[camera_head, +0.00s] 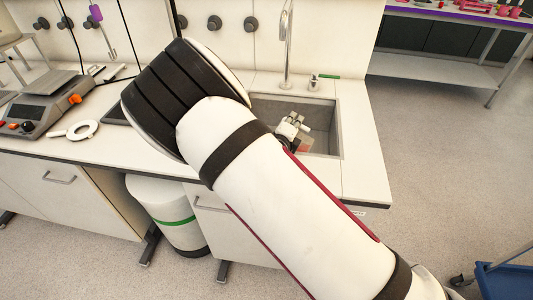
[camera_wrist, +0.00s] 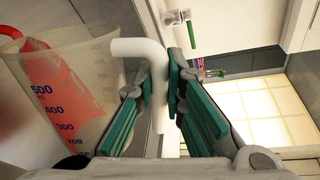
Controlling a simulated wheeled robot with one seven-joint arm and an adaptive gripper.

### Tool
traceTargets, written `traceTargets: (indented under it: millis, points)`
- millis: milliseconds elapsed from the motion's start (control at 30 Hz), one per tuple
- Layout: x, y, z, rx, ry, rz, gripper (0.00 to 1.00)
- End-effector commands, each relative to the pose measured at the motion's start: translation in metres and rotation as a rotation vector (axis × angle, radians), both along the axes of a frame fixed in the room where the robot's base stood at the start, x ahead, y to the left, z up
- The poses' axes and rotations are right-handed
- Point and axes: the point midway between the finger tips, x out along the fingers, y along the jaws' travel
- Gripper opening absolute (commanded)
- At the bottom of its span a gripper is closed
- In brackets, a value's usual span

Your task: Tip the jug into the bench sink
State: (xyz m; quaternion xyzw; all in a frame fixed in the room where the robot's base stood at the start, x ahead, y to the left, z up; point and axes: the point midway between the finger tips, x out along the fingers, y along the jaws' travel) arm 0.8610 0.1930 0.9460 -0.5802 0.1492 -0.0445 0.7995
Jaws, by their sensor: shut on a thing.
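The jug (camera_wrist: 75,85) is a clear measuring jug with printed volume marks and red liquid showing inside. It fills the left of the wrist view and looks tilted. My gripper (camera_wrist: 160,95) is shut on its white handle (camera_wrist: 140,46), between green-padded fingers. In the head view my gripper (camera_head: 291,127) is over the bench sink (camera_head: 326,122), mostly behind my arm. A small reddish part of the jug (camera_head: 306,146) shows just below it, within the sink's outline. The rest of the jug is hidden there. I cannot tell whether liquid is running out.
A tall tap (camera_head: 286,45) stands behind the sink, with a small green-handled fitting (camera_head: 316,80) beside it. A white bin (camera_head: 168,212) stands below.

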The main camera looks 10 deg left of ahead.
Motion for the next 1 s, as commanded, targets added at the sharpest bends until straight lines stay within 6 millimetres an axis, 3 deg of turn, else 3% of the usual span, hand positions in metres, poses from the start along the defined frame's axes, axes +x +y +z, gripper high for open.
traceTargets:
  millis: [1000]
  points:
    - [0.005, 0.017, 0.000, -0.083, 0.024, 0.000, 0.00]
